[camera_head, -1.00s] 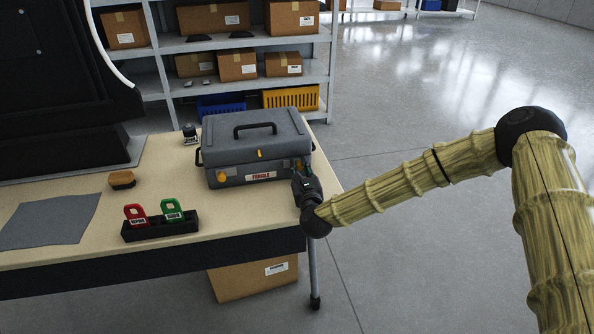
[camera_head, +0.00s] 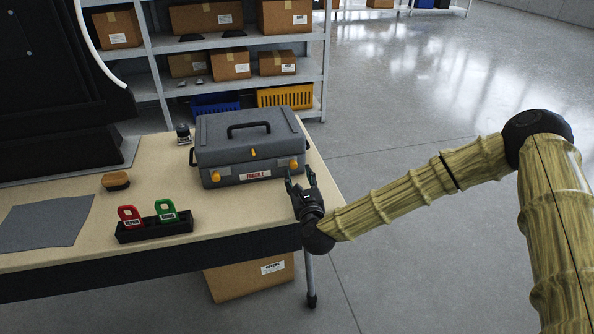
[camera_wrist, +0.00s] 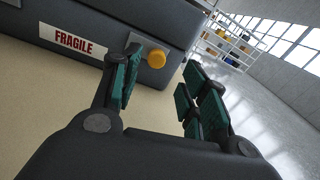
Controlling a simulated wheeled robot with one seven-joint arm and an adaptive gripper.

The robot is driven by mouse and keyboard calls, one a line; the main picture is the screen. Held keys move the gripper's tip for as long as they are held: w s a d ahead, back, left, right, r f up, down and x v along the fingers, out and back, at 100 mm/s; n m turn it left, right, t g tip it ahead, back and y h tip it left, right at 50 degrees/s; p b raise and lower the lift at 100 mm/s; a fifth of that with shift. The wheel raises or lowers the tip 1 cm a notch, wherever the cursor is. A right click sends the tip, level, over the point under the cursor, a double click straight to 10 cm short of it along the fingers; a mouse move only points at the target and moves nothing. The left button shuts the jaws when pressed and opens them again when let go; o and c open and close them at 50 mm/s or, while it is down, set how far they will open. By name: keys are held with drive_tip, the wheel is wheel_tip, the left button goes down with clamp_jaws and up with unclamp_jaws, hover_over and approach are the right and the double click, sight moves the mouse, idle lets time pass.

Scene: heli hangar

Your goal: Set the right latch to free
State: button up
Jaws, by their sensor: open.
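A grey case (camera_head: 250,150) with a top handle stands shut on the table, with a FRAGILE label on its front. Its right latch (camera_head: 294,164) is a yellow-orange knob low on the front right; it also shows in the wrist view (camera_wrist: 156,59). A matching left latch (camera_head: 215,176) sits at the front left. An orange pointer (camera_head: 253,152) is at the lid's front middle. My gripper (camera_head: 302,180) is open and empty, in front of the case's right corner. In the wrist view the right latch shows between the open fingers (camera_wrist: 160,85), beyond them and apparently apart.
A black holder (camera_head: 155,231) with a red tag (camera_head: 130,215) and a green tag (camera_head: 166,209) stands at the table front. Shelves stand behind. The floor right is clear.

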drive_tip(key=shift+v, duration=3.2)
